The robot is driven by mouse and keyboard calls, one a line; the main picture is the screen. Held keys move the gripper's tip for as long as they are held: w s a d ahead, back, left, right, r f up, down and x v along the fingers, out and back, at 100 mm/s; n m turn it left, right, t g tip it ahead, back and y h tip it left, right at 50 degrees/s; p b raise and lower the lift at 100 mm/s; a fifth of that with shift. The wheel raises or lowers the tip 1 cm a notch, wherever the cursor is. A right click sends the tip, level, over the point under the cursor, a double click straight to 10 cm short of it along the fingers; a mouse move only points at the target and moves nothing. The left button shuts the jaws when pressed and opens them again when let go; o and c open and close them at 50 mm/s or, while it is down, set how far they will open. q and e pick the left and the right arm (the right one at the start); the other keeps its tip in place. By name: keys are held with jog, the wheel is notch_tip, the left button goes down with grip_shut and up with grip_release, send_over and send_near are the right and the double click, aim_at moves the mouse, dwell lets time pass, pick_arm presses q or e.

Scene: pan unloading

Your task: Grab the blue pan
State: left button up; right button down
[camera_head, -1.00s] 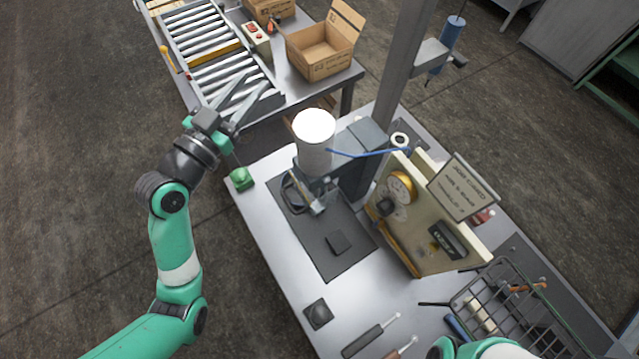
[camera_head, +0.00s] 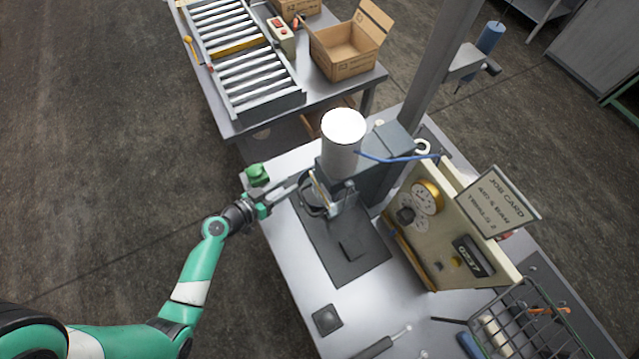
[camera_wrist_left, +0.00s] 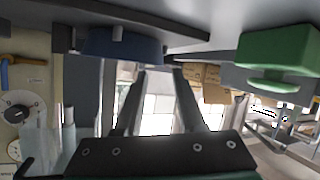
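A dark blue round pan (camera_wrist_left: 125,44) shows near the top of the left wrist view, beside my fingers and under a flat grey surface. In the head view a dark round shape, probably the same pan (camera_head: 312,207), sits at the foot of the press and is partly hidden. My left gripper (camera_head: 303,184) reaches in from the left at the press, close to that shape. In the left wrist view its two fingers (camera_wrist_left: 158,72) are apart with nothing clear between them. Contact with the pan cannot be told. My right gripper is out of view.
The press with its white cylinder (camera_head: 341,145) stands over a dark mat (camera_head: 345,262). A green block (camera_head: 257,175) is beside my left gripper. A cream gauge panel (camera_head: 425,230) and a wire basket (camera_head: 520,320) are to the right. A roller conveyor (camera_head: 245,70) and an open carton (camera_head: 345,55) are behind.

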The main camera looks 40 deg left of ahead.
aim_at(299, 180)
pick_arm(q)
jog(key=x, duration=0.5)
jog(key=shift+w+f+b, duration=0.1)
jog(key=shift+w+b, duration=0.2)
jog(key=shift+w, duration=0.1)
grip_shut()
jog(key=shift+s+f, duration=0.1)
jog(key=shift+f, duration=0.1)
dwell(0.8)
